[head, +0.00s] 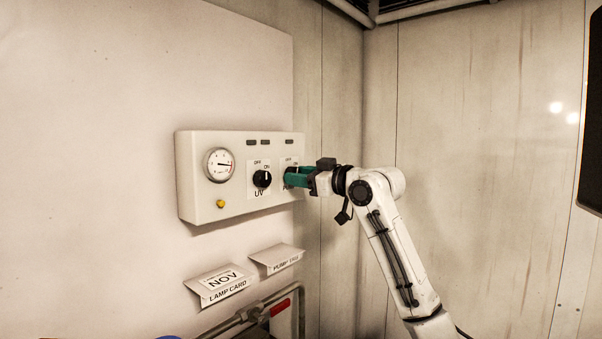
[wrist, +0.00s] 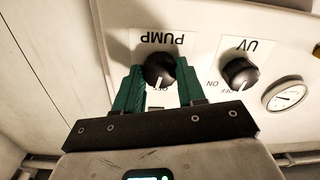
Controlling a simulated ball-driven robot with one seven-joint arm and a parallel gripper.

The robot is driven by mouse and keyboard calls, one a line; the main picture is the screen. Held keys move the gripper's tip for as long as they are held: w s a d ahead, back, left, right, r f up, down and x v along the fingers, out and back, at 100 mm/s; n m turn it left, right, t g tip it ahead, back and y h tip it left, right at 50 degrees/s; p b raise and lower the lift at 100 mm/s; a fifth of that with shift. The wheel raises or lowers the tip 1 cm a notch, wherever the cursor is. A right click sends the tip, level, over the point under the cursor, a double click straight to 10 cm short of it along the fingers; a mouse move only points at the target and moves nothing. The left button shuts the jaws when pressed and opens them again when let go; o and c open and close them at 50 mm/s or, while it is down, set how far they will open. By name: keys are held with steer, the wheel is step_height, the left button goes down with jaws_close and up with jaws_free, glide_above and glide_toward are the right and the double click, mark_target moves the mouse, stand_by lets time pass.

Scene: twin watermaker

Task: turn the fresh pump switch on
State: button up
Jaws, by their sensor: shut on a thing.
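The pump switch is a round black knob (wrist: 159,70) marked PUMP, upside down in the wrist view. My gripper (wrist: 160,82) has its green fingers on both sides of this knob and is shut on it. The knob's white mark points down in the wrist view, near a label partly hidden by the gripper. In the head view my gripper (head: 293,177) reaches the right part of the white control box (head: 236,203) from the right and hides most of the pump knob.
The black UV knob (head: 262,179) sits just left of the pump knob in the head view. A round gauge (head: 219,165) and a yellow button (head: 220,203) are farther left. Two card holders (head: 277,258) and a pipe with a red handle (head: 280,307) are below.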

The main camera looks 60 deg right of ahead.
steer(key=shift+a+f+m+p, duration=0.1)
steer(key=shift+m+p, duration=3.55)
steer(key=shift+m, duration=1.25)
steer(key=o, duration=1.1)
steer(key=shift+c, duration=0.2)
steer(key=b+v, duration=0.2)
steer(key=v, duration=0.8)
steer(key=shift+s+b, duration=0.3)
steer(key=shift+s, duration=0.05)
steer(key=shift+a+f, duration=0.1)
steer(key=shift+f, duration=0.05)
